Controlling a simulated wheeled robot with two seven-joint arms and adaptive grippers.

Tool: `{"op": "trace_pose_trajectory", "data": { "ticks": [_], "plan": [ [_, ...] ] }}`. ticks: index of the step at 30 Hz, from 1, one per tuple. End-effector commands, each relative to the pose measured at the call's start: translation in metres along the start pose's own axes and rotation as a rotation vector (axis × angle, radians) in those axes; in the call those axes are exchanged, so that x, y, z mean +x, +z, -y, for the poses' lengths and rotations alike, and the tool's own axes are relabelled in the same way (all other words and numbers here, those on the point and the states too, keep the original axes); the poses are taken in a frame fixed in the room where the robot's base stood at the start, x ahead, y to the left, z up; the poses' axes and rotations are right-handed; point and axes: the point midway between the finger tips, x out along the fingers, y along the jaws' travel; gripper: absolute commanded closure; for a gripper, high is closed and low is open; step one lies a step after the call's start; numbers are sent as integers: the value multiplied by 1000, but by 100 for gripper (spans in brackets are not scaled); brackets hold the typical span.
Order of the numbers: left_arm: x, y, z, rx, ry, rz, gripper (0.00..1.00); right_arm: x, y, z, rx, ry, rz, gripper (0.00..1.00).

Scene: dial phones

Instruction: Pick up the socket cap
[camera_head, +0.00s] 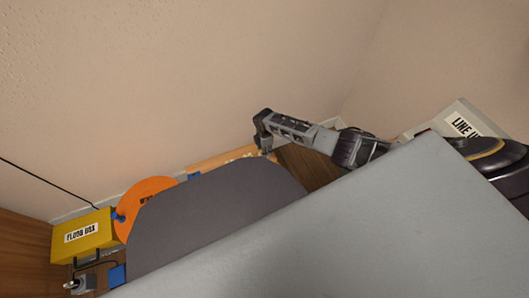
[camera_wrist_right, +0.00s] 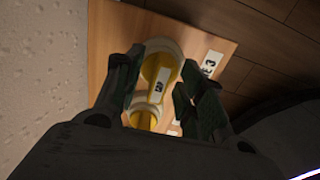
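A yellow and whitish piece (camera_wrist_right: 150,117) with a small label, which looks like the socket cap, is on a wooden board (camera_wrist_right: 108,25) in the right wrist view. My right gripper (camera_wrist_right: 158,80) has its two dark fingers spread on either side of it. I cannot tell whether either finger touches it. The cap cannot be made out clearly there. My left gripper is not in view.
A yellow box marked FLOOD BOX (camera_head: 82,236) and an orange disc (camera_head: 145,197) stand at the left by the wall. A pale box with a LINE label (camera_head: 464,126) is at the right. Large grey surfaces hide much of the lower middle.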

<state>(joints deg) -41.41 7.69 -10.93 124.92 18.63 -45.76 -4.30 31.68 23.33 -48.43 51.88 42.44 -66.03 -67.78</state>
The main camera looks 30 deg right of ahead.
Motion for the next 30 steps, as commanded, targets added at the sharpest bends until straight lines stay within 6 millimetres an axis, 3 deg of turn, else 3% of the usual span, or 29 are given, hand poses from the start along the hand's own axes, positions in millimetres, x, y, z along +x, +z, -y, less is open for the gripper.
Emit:
{"op": "trace_pose_trajectory", "data": {
  "ticks": [11, 20, 30],
  "plan": [
    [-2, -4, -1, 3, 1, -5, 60, 0, 0, 0, 0, 0, 0, 62],
    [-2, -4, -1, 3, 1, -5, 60, 0, 0, 0, 0, 0, 0, 100],
    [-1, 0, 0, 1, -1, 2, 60, -1, 0, 0, 0, 0, 0, 100]
  ]
}}
